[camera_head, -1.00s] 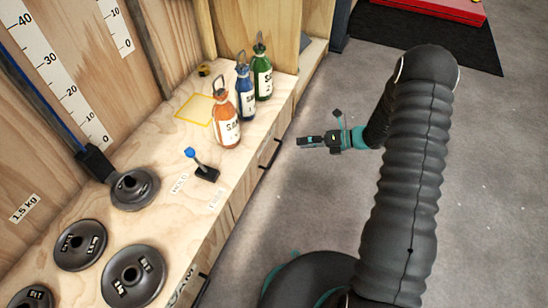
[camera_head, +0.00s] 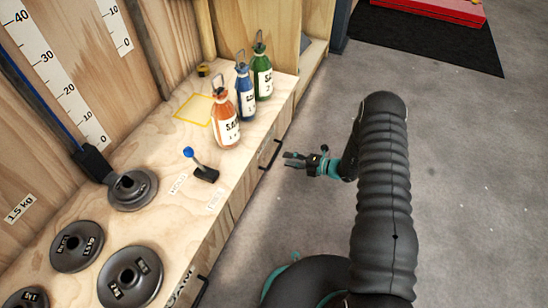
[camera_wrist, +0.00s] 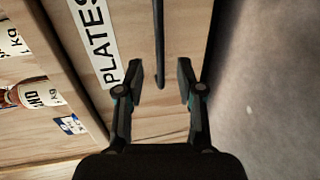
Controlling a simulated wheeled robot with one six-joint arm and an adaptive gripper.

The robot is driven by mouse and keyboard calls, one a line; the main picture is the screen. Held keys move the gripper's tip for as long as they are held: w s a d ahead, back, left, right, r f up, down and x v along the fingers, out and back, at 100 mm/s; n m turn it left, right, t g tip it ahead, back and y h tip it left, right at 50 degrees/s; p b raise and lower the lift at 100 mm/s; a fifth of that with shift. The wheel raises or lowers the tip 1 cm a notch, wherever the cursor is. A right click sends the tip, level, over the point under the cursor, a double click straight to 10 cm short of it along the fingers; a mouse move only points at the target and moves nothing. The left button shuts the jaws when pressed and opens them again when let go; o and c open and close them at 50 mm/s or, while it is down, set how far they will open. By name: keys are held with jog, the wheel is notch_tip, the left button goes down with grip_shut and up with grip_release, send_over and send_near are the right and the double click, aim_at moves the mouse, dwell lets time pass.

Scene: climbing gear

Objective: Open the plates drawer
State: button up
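The plates drawer front (camera_wrist: 185,30) fills the middle of the wrist view, with a white PLATES label (camera_wrist: 98,40) on it. Its dark bar handle (camera_wrist: 158,45) runs up the wrist view, its lower end lying between my two fingers. In the head view a dark handle (camera_head: 270,154) shows on the bench front near the bottles. My gripper (camera_wrist: 162,80) is open, one finger on each side of the handle, with gaps visible and no clear contact. In the head view my gripper (camera_head: 290,160) is just right of that handle.
Orange (camera_head: 224,122), blue (camera_head: 245,92) and green (camera_head: 262,75) bottles stand on the bench top (camera_head: 165,120). A blue-knobbed lever (camera_head: 190,154) and several dark weight plates (camera_head: 132,189) are nearer. Another handle (camera_head: 201,291) is at the lower front. Grey floor (camera_head: 460,200) is clear on the right.

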aim_at(275, 156)
jog(key=x, duration=0.7)
jog(key=shift+c, duration=0.2)
grip_shut()
